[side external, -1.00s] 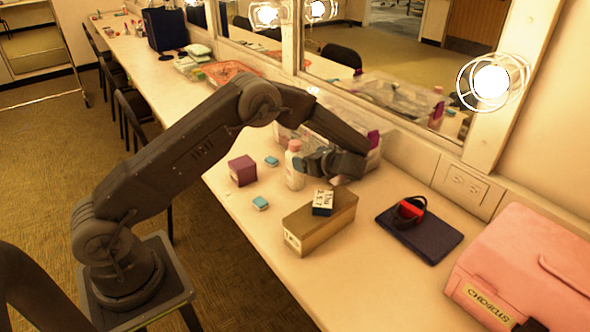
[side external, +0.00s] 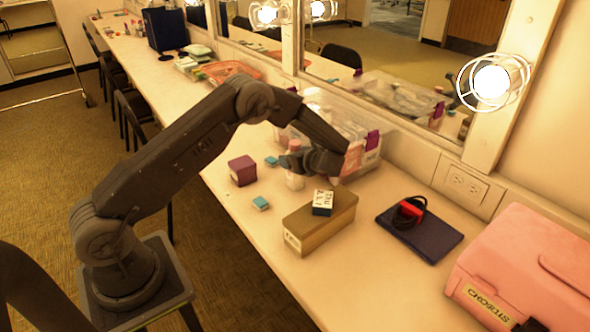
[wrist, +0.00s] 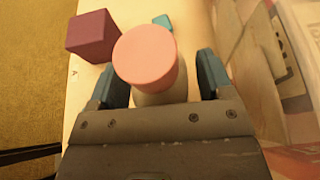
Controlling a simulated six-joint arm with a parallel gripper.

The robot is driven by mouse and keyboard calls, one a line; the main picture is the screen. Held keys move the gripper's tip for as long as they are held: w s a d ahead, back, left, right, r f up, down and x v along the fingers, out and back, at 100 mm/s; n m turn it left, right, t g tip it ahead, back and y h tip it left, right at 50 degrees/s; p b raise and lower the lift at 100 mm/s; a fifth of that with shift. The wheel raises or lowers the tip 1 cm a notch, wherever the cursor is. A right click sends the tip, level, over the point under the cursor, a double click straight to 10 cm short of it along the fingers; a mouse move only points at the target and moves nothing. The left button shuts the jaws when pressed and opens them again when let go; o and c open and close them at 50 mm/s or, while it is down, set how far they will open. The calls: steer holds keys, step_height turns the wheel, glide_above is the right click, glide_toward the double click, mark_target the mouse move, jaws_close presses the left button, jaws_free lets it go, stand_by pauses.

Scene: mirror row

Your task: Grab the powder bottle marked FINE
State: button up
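A white powder bottle with a pink cap stands upright on the counter. In the side view its cap (side external: 294,145) shows above my gripper (side external: 292,161) and its lower body (side external: 294,182) below it. No marking on it can be read now. In the wrist view the pink cap (wrist: 149,56) fills the middle, with the pale body (wrist: 160,97) below it. My gripper (wrist: 160,80) is open, one blue-grey finger on each side of the bottle. A gap shows at the right finger; contact on the left cannot be told.
A purple box (side external: 242,171) and small blue blocks (side external: 271,161) (side external: 260,203) lie left of the bottle. A tan box (side external: 318,226) with a small labelled block (side external: 323,203) on top is close in front. A clear bin (side external: 368,160) stands behind, near the mirror.

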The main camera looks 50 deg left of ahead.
jaws_close()
stand_by(0.5)
